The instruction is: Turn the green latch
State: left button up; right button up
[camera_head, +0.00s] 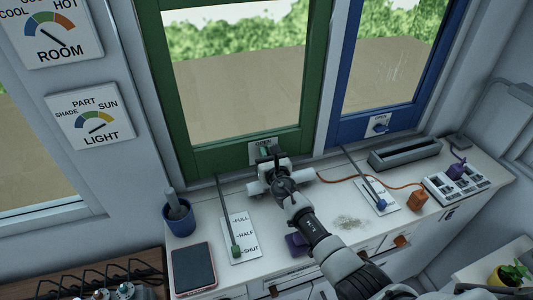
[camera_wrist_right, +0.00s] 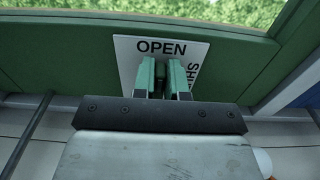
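The green latch (camera_head: 265,149) sits on a white plate at the bottom rail of the green window frame (camera_head: 215,155). My right gripper (camera_head: 268,158) is at the latch, in front of the plate. In the right wrist view the plate (camera_wrist_right: 127,48) reads OPEN along its top and part of SHUT down its right side. The two fingers of my right gripper (camera_wrist_right: 163,78) are close together, with the green latch between them; they look shut on it. The fingers hide most of the latch and the plate's middle. My left gripper is not in view.
Below the window is a white counter (camera_head: 215,255) with a blue cup (camera_head: 180,216), a phone (camera_head: 193,268) and a FULL/HALF/SHUT lever card (camera_head: 242,240). A blue window with a blue latch (camera_head: 380,126) is to the right. An orange cable (camera_head: 360,180) runs along the counter.

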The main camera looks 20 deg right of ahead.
grip_shut()
jog(key=shift+m, duration=0.3)
jog(key=shift+d+f+m+b, duration=0.15)
jog(key=shift+m+b, duration=0.25)
jog(key=shift+m, duration=0.65)
jog(key=shift+d+m+b, duration=0.25)
jog(key=shift+m+b, duration=0.15)
jog(key=shift+m, duration=0.7)
jog(key=shift+d+f+m+b, duration=0.15)
jog(key=shift+m+b, duration=0.25)
jog(key=shift+m, duration=0.65)
jog(key=o, duration=0.6)
grip_release()
jog(key=shift+r, duration=0.1)
